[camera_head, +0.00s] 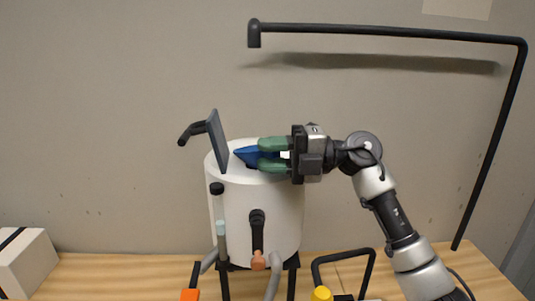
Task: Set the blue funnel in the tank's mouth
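The blue funnel (246,155) lies tilted on its side at the top of the white tank (283,215). My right gripper (268,155), with green fingers, reaches in from the right and is closed around the funnel, hiding part of it. The tank's mouth is mostly hidden behind the funnel and fingers. I cannot tell whether the funnel touches the tank or is in its mouth. The tank's dark lid (217,141) stands raised at the left of the top. My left gripper is not in view.
A black pipe frame (400,33) arches above and right of my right arm. Dark handles and hoses are on the tank's front. A white box (25,262) is at the left on the wooden table (110,270). Yellow (321,293) and orange (190,295) parts show at the front edge.

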